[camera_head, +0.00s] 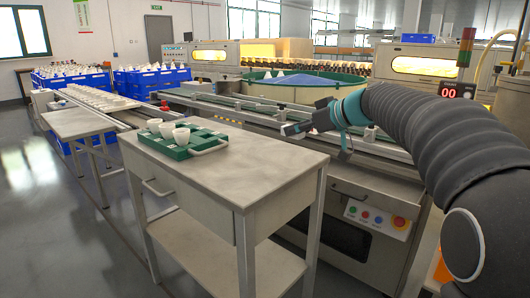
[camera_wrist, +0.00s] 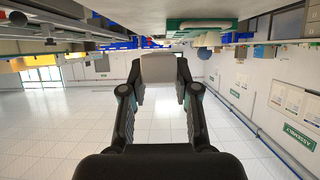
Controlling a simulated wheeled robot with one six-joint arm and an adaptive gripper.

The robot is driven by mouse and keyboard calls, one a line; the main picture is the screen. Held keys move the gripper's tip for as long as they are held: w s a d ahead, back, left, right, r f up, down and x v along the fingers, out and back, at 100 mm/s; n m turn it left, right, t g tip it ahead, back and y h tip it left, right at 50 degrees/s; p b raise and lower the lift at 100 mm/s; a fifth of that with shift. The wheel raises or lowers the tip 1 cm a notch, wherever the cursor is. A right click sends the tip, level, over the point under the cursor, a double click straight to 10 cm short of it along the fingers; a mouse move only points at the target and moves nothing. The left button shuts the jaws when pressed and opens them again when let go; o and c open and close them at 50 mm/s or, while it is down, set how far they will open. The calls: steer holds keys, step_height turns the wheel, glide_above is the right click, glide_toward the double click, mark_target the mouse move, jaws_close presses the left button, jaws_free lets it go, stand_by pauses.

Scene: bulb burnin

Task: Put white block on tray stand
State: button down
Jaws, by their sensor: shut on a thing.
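My gripper (camera_head: 288,130) is level above the back right part of a grey stand with a drawer (camera_head: 262,172), pointing left. In the wrist view my gripper (camera_wrist: 159,92) is shut on a pale block, the white block (camera_wrist: 158,60), which sits between the two black fingertips. The block is hard to make out in the head view. A green tray (camera_head: 210,146) rests on the stand's far left part, left of my gripper and apart from it. It holds several white cups (camera_head: 180,136). The tray also shows upside down in the wrist view (camera_wrist: 190,26).
The front and right of the stand top are bare. A long conveyor (camera_head: 240,112) runs behind the stand. A machine with a control panel (camera_head: 375,218) stands to the right. A smaller grey table (camera_head: 80,123) and blue crates (camera_head: 150,80) are at the left.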

glide_above(274, 164)
step_height(274, 164, down, 4)
steer(key=shift+r, duration=0.25)
steer(key=shift+f, duration=2.05)
steer(key=shift+f+b, duration=0.25)
steer(key=shift+b, duration=0.15)
steer(key=c, duration=0.9)
jaws_free()
steer(key=shift+r, duration=0.1)
steer(key=shift+o, duration=0.2)
steer(key=shift+s+r+p, duration=0.1)
steer(key=shift+r+p, duration=0.2)
steer(key=shift+p, duration=0.15)
steer(key=b+v, duration=0.1)
steer(key=v, duration=1)
steer(key=shift+s+d, duration=0.25)
steer(key=shift+d, duration=0.1)
